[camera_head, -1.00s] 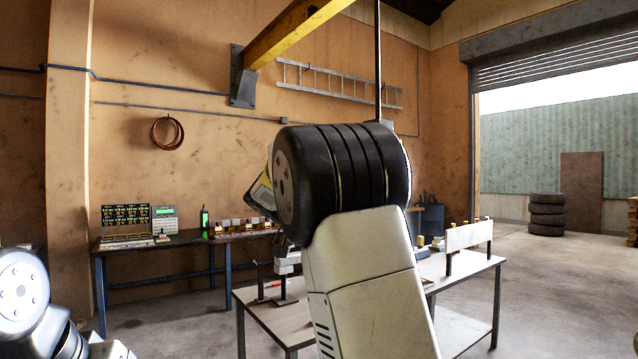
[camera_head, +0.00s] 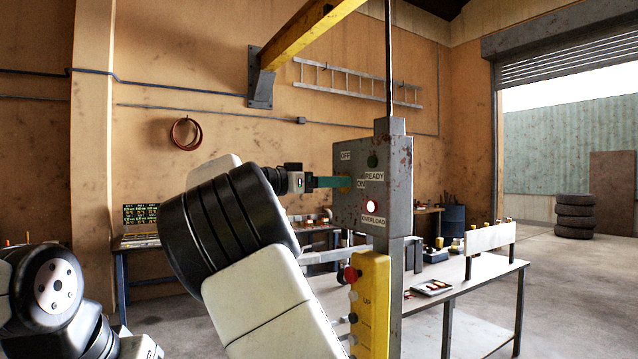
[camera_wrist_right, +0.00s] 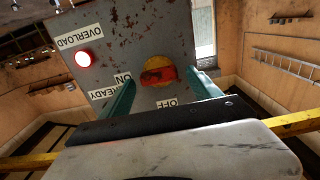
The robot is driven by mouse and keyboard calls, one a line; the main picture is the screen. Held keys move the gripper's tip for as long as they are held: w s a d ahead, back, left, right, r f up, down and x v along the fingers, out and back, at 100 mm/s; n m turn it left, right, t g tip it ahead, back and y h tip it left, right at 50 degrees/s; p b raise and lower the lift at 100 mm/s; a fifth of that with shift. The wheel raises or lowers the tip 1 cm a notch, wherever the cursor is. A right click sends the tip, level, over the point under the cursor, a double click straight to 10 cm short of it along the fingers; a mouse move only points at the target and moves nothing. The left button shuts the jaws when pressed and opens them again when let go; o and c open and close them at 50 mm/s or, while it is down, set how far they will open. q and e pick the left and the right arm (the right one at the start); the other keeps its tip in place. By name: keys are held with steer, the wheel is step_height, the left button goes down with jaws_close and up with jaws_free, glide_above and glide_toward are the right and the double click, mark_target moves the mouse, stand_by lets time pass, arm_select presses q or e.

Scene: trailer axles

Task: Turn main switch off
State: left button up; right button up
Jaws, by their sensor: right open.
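The grey switch box (camera_head: 395,190) hangs on a post in the middle of the head view. Its main switch (camera_wrist_right: 158,75) is a worn red handle on a yellow disc in the right wrist view, between the ON label (camera_wrist_right: 122,81) and the OFF label (camera_wrist_right: 167,104). My right gripper (camera_head: 332,182) is at the box's left face in the head view. Its teal fingers (camera_wrist_right: 162,82) are open, one on each side of the switch; I cannot tell whether they touch the handle. In the head view the gripper mostly hides the switch. My left gripper is out of view.
The red OVERLOAD lamp (camera_head: 371,206) is lit; the READY lamp (camera_head: 372,160) is dark. A yellow pendant (camera_head: 370,300) with buttons hangs just below the box. A workbench (camera_head: 470,285) stands behind it. Open floor lies to the right, near stacked tyres (camera_head: 575,215).

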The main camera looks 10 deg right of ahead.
steer(key=shift+w+d, duration=0.1)
steer(key=shift+d, duration=0.25)
steer(key=c, duration=1.4)
